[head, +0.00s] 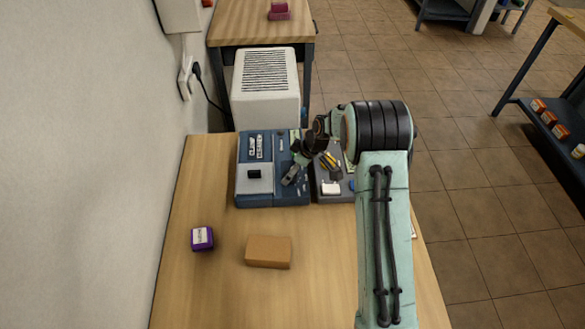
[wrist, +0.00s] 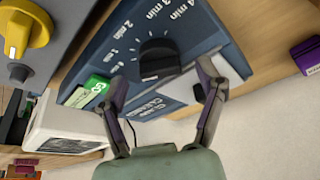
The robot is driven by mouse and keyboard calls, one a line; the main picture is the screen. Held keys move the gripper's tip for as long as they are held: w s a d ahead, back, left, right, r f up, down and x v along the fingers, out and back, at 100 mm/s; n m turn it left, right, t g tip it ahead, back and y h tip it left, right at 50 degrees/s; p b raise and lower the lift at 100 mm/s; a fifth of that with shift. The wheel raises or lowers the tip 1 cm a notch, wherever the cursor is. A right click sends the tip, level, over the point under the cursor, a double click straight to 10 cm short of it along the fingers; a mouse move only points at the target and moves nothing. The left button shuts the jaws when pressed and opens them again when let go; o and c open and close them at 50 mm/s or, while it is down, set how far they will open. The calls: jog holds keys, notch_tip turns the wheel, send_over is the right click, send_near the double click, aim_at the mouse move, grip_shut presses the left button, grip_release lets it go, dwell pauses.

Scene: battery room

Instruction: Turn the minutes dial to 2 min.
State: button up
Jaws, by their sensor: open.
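The minutes dial (wrist: 158,56) is a black round knob on a blue machine, ringed by white marks from 0 to 4 min. Which mark its pointer faces is too unclear to tell. The blue machine (head: 272,195) stands on the wooden table in the head view, its label reading CLAMP CLEANER. My gripper (wrist: 160,74) is open and empty in the wrist view. Its two fingers stand apart on either side of the dial's near side; I cannot tell whether they touch it. In the head view my gripper (head: 291,177) is over the machine's right part and hides the dial.
A grey unit with a yellow knob (wrist: 28,30) stands close beside the machine. A white vented box (head: 266,95) is behind it. A purple box (head: 202,239) and a brown block (head: 268,252) lie on the table in front. The wall is at the left.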

jog(key=shift+f, duration=0.15)
jog(key=c, duration=1.2)
jog(key=shift+o, duration=0.2)
jog(key=shift+a+m, duration=0.1)
jog(key=shift+m, duration=0.2)
jog(key=m+h, duration=0.1)
jog(key=m, duration=0.1)
jog(key=m+t, duration=0.1)
jog(key=m, duration=0.2)
jog(key=shift+s+a+m+h, duration=0.15)
jog(key=shift+m+h, duration=0.15)
jog(key=shift+h, duration=0.1)
jog(key=m+h, duration=0.1)
jog(key=m, duration=0.1)
jog(key=m+t+h, duration=0.1)
jog(key=m, duration=0.2)
jog(key=shift+a, duration=0.15)
jog(key=shift+m, duration=0.4)
